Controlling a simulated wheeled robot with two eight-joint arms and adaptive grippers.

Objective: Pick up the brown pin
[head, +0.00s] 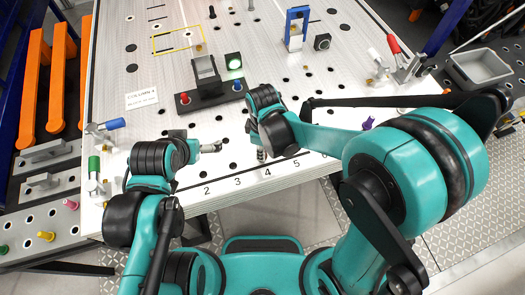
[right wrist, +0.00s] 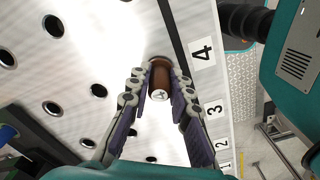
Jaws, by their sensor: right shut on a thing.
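The brown pin (right wrist: 158,80) shows in the right wrist view, upright between the two fingers of my right gripper (right wrist: 158,92). The fingers are closed on its sides. Its far end is at the white perforated plate, beside the label 4; I cannot tell whether it sits in a hole or just above one. In the head view my right gripper (head: 262,155) points down at the front edge of the plate, and the pin is hidden there. My left gripper (head: 213,147) is over the plate further left, apart from the pin; its finger opening is too small to judge.
A black fixture with a red pin (head: 184,98) and a blue pin (head: 238,86) stands behind the grippers. A purple pin (head: 368,122) is to the right. Toggle clamps line both sides of the plate (head: 225,185). A grey bin (head: 480,68) stands at far right.

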